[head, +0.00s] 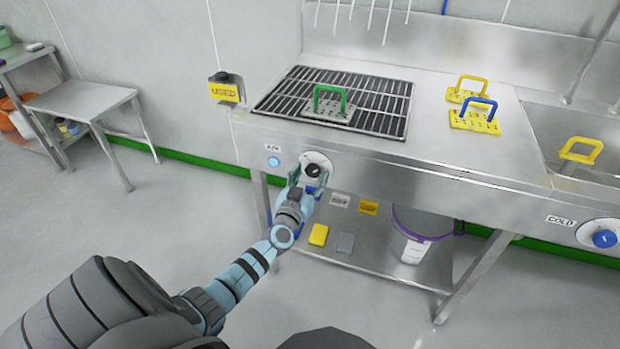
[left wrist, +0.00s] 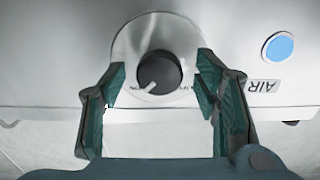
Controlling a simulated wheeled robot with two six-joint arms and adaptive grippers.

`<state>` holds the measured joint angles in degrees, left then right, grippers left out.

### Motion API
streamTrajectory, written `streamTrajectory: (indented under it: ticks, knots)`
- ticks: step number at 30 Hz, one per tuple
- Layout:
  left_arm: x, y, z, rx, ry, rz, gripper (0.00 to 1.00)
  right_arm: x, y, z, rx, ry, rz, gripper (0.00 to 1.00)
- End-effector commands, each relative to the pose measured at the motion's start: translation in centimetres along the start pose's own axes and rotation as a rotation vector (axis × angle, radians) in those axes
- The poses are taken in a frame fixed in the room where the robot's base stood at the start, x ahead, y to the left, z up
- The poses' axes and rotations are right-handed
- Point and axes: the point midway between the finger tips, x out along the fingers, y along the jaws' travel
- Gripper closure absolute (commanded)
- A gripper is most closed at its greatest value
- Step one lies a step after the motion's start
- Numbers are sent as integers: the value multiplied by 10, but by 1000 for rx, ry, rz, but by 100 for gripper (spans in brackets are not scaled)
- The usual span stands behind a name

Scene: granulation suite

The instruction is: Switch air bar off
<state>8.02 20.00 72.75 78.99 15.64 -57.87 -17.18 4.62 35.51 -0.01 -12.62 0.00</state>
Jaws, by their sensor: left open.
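The air bar control is a black knob (head: 313,170) on a round pale plate, set in the steel front panel below the grate. In the left wrist view the black knob (left wrist: 159,72) has a white pointer line aimed down and to the left in that picture. A blue round light (head: 274,162) and an "AIR" label (head: 272,148) are beside it. My left gripper (head: 307,182) is at the knob. In the left wrist view its open fingers (left wrist: 160,95) stand on both sides of the knob, with gaps to it. My right gripper is not in view.
Above the panel is a grate (head: 380,105) with a green-handled plate (head: 330,104). A blue knob (head: 605,239) by a "COLD" label is far right. The floor at left is clear.

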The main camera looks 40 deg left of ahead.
Motion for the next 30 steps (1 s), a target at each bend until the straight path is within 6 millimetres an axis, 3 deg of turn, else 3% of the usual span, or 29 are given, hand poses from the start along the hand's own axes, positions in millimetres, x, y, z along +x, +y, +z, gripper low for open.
streamTrajectory:
  ticks: [1, 10, 20, 30]
  knots:
    - [0, 0, 0, 0, 0, 0, 44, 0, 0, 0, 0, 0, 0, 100]
    - [0, 0, 0, 0, 0, 0, 92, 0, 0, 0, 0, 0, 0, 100]
    - [-1, 0, 0, -38, -1, 0, 92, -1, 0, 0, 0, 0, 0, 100]
    - [-1, 1, 0, -241, -2, 0, 92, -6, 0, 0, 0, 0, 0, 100]
